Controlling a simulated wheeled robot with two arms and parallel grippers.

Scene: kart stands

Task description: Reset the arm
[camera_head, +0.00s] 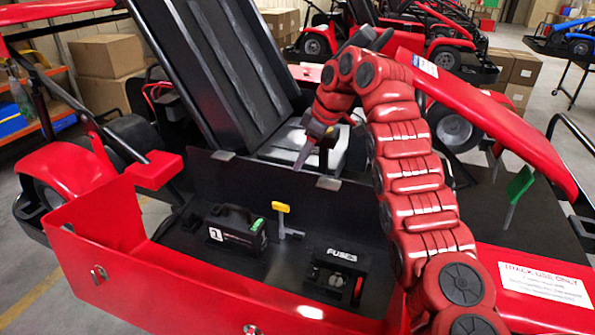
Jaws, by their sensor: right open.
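My right arm, red and segmented, rises from the lower right and bends over at the top. My right gripper (314,153) hangs from it, pointing down, with its dark fingers apart and nothing seen between them. It shows in front of the black seat area of the red kart (150,285), above the open black tray. I cannot tell whether it touches anything there. My left gripper is not in view.
In the kart's tray are a black box marked 1 (237,228), a yellow-handled lever (281,212) and a fuse panel (337,275). A green flag (520,184) stands at right. Cardboard boxes (107,57) and other karts fill the background.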

